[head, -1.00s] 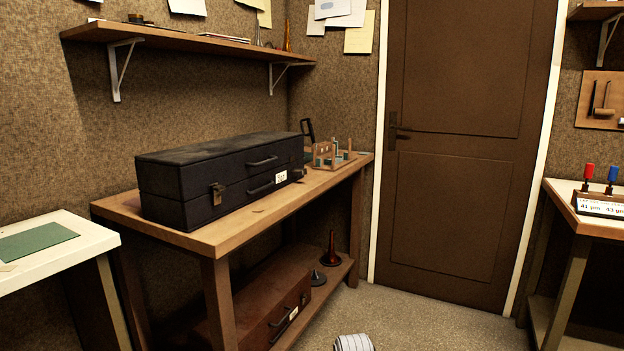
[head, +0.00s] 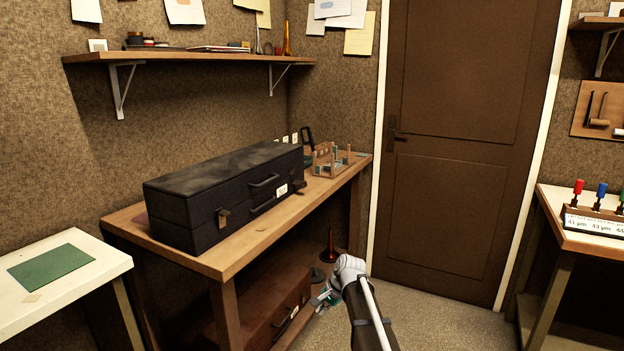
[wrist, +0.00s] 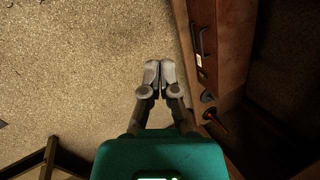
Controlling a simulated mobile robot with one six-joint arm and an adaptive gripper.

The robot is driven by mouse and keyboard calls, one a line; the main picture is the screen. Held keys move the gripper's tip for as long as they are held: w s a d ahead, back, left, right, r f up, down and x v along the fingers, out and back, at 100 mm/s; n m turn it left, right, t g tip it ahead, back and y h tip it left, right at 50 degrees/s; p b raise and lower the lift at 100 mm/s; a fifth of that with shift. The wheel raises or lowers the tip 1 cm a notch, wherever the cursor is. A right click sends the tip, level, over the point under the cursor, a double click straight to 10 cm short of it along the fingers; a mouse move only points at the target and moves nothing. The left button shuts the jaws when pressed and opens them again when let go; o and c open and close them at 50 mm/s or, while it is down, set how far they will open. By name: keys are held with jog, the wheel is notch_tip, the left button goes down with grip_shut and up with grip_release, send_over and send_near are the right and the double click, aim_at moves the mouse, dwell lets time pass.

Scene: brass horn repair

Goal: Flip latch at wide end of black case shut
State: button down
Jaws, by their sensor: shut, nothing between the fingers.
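The black case (head: 215,190) lies lid down on the wooden bench, its long front side facing the room. A metal latch (head: 222,217) is on the front near the left end, which looks larger in the picture. A second latch (head: 298,186) shows small near the right end. I cannot clearly tell whether either latch is fastened. My gripper (head: 322,303) is low beside the bench's lower shelf, well below and apart from the case, partly hidden by my arm. In the wrist view my gripper (wrist: 158,74) points at the floor, fingers together and empty.
A brown case (head: 262,308) lies on the lower shelf; its handle side shows in the wrist view (wrist: 203,45). A wooden rack (head: 333,160) stands at the bench's right end. A white table (head: 105,262) is at left. Open carpet (head: 440,290) lies before the door.

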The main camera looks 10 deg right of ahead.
jog(key=w+d+r+m+t+y+p, duration=0.25)
jog(key=w+r+m+p, duration=0.7)
jog(key=w+r, duration=0.8)
jog(key=m+t+y+p, duration=0.3)
jog(key=m+p, duration=0.3)
jog(key=p, duration=0.4)
send_near(309, 198)
jog(key=shift+g, duration=0.25)
notch_tip(309, 198, up, 4)
jog(key=shift+f, duration=0.1)
jog(key=b+x, duration=0.4)
jog(key=x, duration=0.4)
jog(key=shift+f, duration=0.2)
jog(key=shift+b+x, duration=0.45)
jog(key=shift+x, duration=0.4)
jog(key=shift+r, duration=0.1)
